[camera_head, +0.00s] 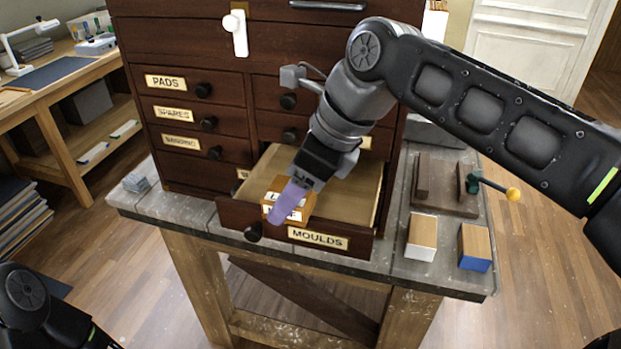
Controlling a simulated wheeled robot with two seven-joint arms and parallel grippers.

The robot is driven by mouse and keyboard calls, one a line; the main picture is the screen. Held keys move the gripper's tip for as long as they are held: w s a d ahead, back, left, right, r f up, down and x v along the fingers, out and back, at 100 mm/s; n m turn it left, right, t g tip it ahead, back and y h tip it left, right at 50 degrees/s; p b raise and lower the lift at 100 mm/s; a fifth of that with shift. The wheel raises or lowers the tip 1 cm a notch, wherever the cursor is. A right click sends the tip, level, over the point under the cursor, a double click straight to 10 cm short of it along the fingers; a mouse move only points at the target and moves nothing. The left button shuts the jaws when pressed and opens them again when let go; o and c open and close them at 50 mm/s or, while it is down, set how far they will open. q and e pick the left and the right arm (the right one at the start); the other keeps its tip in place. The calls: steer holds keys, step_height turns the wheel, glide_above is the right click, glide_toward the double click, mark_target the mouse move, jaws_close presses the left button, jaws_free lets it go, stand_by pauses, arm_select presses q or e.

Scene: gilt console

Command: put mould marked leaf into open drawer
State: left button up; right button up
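The open drawer labelled MOULDS (318,238) is pulled out of the dark cabinet, and its pale floor shows bare to the right. A small wooden mould (306,205) with a white label is over the drawer's left front part. The label is partly covered by a purple finger; an L and an F can be read. My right gripper (290,202) points down at the mould, with one finger across its front. It appears shut on the mould; the far finger is hidden. The mould overlaps the top edge of the drawer front, so it seems held above the floor. My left gripper is out of view.
On the bench at right stand a white-based wooden block (422,237), a blue-based one (474,247) and a wooden fixture with a yellow-knobbed handle (490,186). Grey pieces (137,181) lie at left. Closed labelled drawers (188,113) are at left.

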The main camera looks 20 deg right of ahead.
steer(key=w+d, duration=0.1)
steer(key=w, duration=0.1)
steer(key=w+d+f+p, duration=0.1)
steer(key=w+d, duration=0.1)
steer(key=w, duration=0.1)
steer(key=w+d+f+p, duration=0.1)
steer(key=w+d, duration=0.1)
steer(key=w, duration=0.1)
steer(key=shift+w+d+f, duration=0.2)
steer(key=shift+w+f, duration=0.05)
steer(key=shift+f, duration=0.3)
step_height(320, 180, down, 3)
steer(key=shift+f, duration=0.1)
steer(key=shift+w+d+f+p, duration=0.1)
steer(key=shift+f+p, duration=0.1)
steer(key=shift+p, duration=0.25)
steer(key=shift+f, duration=0.1)
steer(key=shift+f, duration=0.1)
